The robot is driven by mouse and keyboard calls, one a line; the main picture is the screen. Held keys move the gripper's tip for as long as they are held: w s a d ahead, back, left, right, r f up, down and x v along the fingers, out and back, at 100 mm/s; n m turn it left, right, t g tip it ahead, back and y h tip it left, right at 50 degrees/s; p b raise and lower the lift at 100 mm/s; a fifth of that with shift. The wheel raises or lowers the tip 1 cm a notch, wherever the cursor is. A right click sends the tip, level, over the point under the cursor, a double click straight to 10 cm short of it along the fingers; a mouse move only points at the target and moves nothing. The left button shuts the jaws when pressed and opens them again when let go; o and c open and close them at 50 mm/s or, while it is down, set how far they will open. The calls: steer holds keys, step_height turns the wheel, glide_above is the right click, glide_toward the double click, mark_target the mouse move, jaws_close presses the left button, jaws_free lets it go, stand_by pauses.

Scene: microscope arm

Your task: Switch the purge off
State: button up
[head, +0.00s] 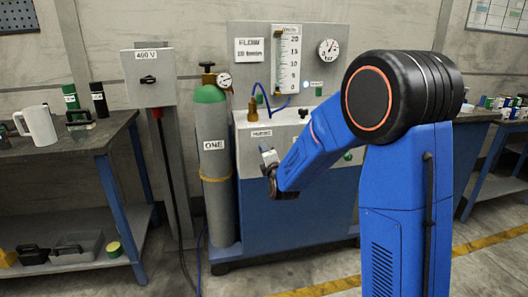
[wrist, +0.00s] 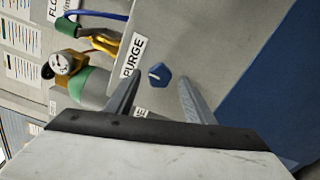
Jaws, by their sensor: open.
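The purge knob (wrist: 159,75) is a small blue knob on the grey panel, beside the white PURGE label (wrist: 132,56) in the wrist view. A pale pointer mark on it points left in that view, towards the label. My gripper (wrist: 159,86) is open, with one finger to each side of the knob and nothing between them but the knob beyond. I cannot tell whether the fingertips reach around it. In the head view my gripper (head: 267,160) is in front of the cabinet (head: 250,205); the knob is not visible there.
A grey cylinder (head: 215,170) with a green top, marked ONE, stands left of my gripper. Brass fittings with a blue hose (head: 262,92) are above on the cabinet. A flow meter (head: 288,60) and a gauge (head: 328,50) are on the back panel. A bench (head: 70,140) stands at left.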

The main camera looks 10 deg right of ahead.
steer(key=s, duration=1.4)
steer(key=shift+s, duration=0.1)
